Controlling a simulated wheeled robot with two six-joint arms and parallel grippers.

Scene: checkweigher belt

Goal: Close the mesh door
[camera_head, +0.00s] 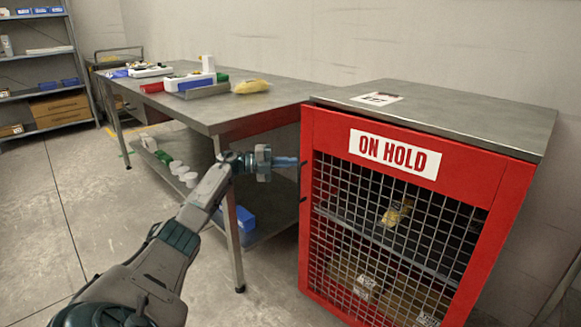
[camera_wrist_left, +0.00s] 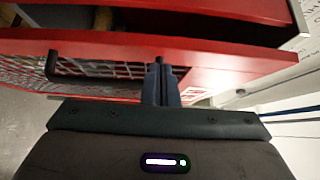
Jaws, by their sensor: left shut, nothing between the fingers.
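The red mesh door (camera_head: 408,210) with an "ON HOLD" sign is on the front of a metal-topped cabinet in the head view. In the left wrist view the red door (camera_wrist_left: 110,44) stands slightly ajar, with a dark gap between it and the red cabinet frame (camera_wrist_left: 190,13). A dark door handle (camera_head: 302,182) is at the door's left edge and also shows in the left wrist view (camera_wrist_left: 51,66). My left gripper (camera_head: 292,162) is shut and empty, its tips close to the door's left edge by the handle; contact is unclear. My right gripper is not in view.
A metal workbench (camera_head: 222,112) with white and coloured items stands behind my left arm, beside the cabinet. A yellow package (camera_head: 396,212) and boxes sit inside the cabinet. A shelf unit (camera_head: 45,75) is at the far left. The floor at left is clear.

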